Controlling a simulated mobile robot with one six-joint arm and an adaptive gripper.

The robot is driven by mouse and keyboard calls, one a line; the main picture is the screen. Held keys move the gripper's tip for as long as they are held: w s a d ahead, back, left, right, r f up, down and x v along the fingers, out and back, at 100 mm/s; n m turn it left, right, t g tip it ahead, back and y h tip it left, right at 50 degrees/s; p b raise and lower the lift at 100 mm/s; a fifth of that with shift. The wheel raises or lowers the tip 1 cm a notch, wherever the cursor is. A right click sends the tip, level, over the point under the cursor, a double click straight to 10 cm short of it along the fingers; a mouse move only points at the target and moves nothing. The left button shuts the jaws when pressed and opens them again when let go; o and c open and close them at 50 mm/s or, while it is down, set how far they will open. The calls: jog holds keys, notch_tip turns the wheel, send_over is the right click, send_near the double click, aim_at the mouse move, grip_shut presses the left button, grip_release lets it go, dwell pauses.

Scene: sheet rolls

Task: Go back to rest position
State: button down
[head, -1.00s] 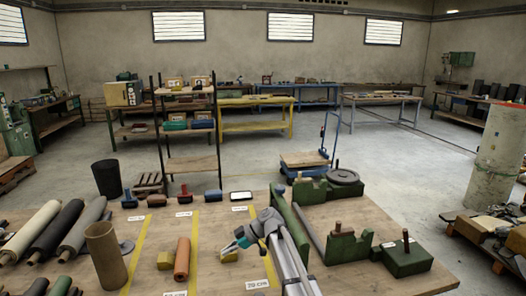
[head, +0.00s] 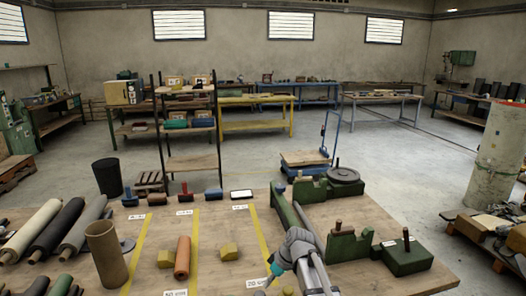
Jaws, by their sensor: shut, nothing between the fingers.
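My gripper (head: 264,290) is low in the head view, at the bottom edge near the front of the wooden table (head: 218,268). It is shut and empty, and its tips are small and partly cut off by the frame edge. My grey arm reaches up from the bottom edge beside it. A yellow block (head: 229,252) lies on the table to the upper left of my gripper, apart from it.
A brown tube (head: 105,255) stands at left, by several sheet rolls (head: 47,232). Yellow strips (head: 139,253) divide the tabletop. Green metal fixtures (head: 350,246) stand close to the right of my arm. Several stampers and a white-screened device (head: 241,194) line the back edge.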

jog(key=s+d+f+m+h, duration=0.3)
jog(key=s+d+m+h, duration=0.3)
jog(key=s+d+m, duration=0.75)
notch_tip(320, 180, down, 10)
jog(key=w+d+n+b, duration=0.2)
jog(key=n+b, duration=0.1)
jog(key=b, duration=0.7)
notch_tip(320, 180, up, 13)
jog(key=p, duration=1.2)
jog(key=shift+a+t, duration=0.15)
jog(key=shift+t, duration=0.15)
